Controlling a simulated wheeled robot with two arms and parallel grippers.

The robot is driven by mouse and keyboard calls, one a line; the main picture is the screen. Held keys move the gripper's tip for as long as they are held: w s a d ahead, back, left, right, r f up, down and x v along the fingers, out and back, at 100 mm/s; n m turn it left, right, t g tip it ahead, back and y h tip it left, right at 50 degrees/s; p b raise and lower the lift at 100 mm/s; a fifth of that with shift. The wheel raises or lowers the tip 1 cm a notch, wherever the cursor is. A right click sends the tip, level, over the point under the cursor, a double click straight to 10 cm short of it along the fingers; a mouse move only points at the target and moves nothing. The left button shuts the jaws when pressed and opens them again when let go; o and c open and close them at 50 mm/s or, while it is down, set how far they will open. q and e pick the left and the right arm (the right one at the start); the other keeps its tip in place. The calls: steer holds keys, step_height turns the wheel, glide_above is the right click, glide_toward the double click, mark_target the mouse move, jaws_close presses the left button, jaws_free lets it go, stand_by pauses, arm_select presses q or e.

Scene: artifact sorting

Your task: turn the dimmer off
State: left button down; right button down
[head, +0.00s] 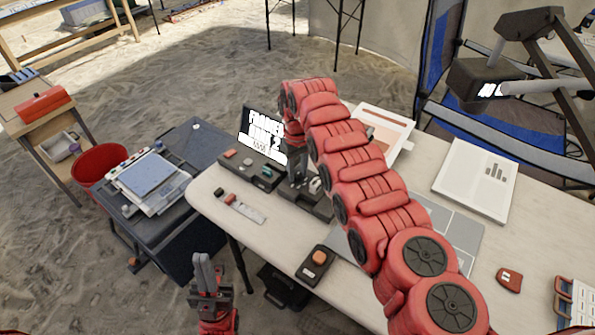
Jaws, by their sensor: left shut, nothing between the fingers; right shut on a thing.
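My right gripper (297,181) reaches down onto a dark control box (322,208) near the table's far left edge. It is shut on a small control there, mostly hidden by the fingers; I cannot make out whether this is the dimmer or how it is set. A small pale piece (315,185) stands on the box just right of the fingers. My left gripper (203,268) is shut and empty, low in front of the table's left side, apart from everything.
A lit screen (263,134) stands behind a dark panel with coloured buttons (247,162). A box with an orange button (319,257) sits near the front edge. A white binder (477,180) lies at right. A lamp (484,82) overhangs the right side. A red bin (100,163) stands left.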

steer(key=c, duration=0.6)
jaws_free()
step_height(320, 180, up, 8)
steer(key=shift+a+f, duration=0.1)
step_height(320, 180, up, 9)
steer(key=p, duration=0.7)
glide_above(297, 174)
steer(key=shift+s+r+p, duration=0.1)
steer(key=shift+r+p, duration=0.2)
steer(key=shift+p, duration=0.05)
